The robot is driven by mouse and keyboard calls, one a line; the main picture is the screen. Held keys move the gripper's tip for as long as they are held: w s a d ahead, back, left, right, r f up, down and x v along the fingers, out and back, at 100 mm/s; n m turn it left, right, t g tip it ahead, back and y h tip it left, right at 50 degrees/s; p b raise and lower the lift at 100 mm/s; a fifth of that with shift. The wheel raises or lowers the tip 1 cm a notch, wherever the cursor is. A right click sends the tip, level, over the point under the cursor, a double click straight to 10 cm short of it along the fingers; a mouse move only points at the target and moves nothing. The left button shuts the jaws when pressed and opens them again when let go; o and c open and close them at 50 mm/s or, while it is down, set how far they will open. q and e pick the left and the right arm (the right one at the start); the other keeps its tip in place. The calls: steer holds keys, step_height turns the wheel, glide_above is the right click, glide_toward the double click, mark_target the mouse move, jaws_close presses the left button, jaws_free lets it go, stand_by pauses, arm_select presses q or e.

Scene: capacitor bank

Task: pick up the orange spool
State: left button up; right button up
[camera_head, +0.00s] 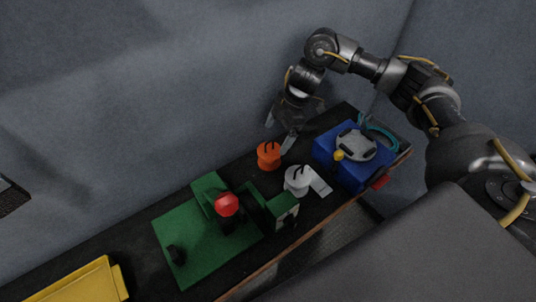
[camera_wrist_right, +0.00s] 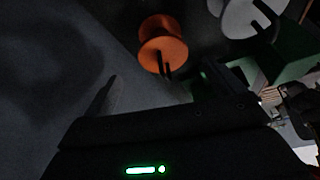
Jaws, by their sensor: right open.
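The orange spool (camera_head: 268,157) stands on the dark bench top, behind the white spool and to the right of the green base. It has dark prongs at its top. In the right wrist view the orange spool (camera_wrist_right: 162,50) lies ahead of the jaws, near the top middle. My right gripper (camera_head: 282,130) is open and empty, with its fingers pointing down just above and behind the orange spool, apart from it. My left gripper is not in view.
A white spool (camera_head: 296,181) stands close in front of the orange one. A blue box (camera_head: 352,165) with a grey part on top is to the right. A green base (camera_head: 180,235) with a red knob (camera_head: 227,205) is to the left, and a yellow tray (camera_head: 80,284) is farther left. A wall runs behind the bench.

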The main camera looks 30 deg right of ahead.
mark_target(273, 146)
steer(key=shift+x, duration=1)
steer(key=shift+f, duration=0.1)
steer(key=x, duration=0.1)
steer(key=p+x, duration=0.1)
steer(key=x, duration=0.1)
steer(key=p+x, duration=0.1)
steer(key=shift+s+f, duration=0.3)
steer(key=shift+f, duration=0.05)
steer(key=shift+a+f, duration=0.15)
steer(key=shift+f, duration=0.15)
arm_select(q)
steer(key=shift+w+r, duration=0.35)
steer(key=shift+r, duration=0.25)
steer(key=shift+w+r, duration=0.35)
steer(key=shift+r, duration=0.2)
arm_select(e)
steer(key=shift+c, duration=0.4)
steer(key=c, duration=1.1)
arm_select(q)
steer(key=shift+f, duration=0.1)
arm_select(e)
steer(key=shift+r, duration=0.15)
